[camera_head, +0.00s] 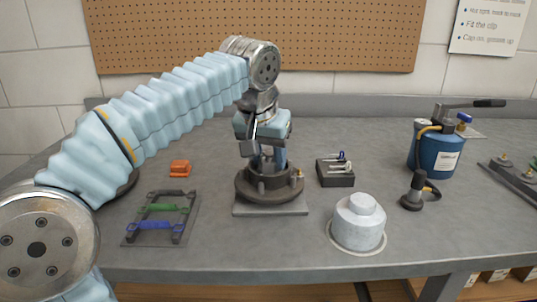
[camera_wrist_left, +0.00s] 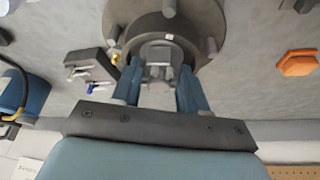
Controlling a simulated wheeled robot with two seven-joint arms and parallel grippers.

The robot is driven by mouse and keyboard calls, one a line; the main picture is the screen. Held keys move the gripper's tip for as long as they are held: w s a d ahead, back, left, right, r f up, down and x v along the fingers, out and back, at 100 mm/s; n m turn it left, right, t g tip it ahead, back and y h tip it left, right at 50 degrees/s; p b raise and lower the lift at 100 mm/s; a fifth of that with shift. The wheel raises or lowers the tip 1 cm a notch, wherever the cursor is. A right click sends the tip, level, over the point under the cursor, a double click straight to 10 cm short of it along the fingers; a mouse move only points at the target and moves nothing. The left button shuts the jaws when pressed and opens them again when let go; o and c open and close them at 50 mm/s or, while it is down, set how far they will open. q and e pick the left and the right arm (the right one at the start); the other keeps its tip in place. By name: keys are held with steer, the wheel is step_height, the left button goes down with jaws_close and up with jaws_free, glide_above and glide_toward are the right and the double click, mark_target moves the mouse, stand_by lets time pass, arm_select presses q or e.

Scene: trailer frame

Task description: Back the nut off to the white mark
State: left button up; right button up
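A dark round hub (camera_head: 270,188) stands on a grey base plate at the middle of the bench. My left gripper (camera_head: 265,155) points down into the hub from above. In the left wrist view its two blue fingers (camera_wrist_left: 161,88) stand apart, one on each side of a small grey slotted piece that looks like the nut (camera_wrist_left: 160,72). I cannot tell whether the fingers press on it. A small white mark (camera_wrist_left: 168,36) shows on the hub just beyond the nut. In the head view the nut is hidden by the gripper and hub wall. My right gripper is not in view.
A dark block with keys or pins (camera_head: 336,175) stands right of the hub, a white cap (camera_head: 358,222) in front right. A tray with coloured clips (camera_head: 139,238) and an orange piece (camera_head: 180,168) lie left. A blue canister (camera_head: 432,155) stands farther right.

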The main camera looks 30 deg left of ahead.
arm_select(q)
steer(key=shift+c, duration=1.2)
steer(key=shift+d+n+y, duration=0.1)
steer(key=shift+n+y, duration=0.7)
steer(key=shift+n, duration=1.4)
steer(key=o, duration=0.8)
steer(key=shift+g, duration=0.3)
steer(key=shift+v, duration=6.95)
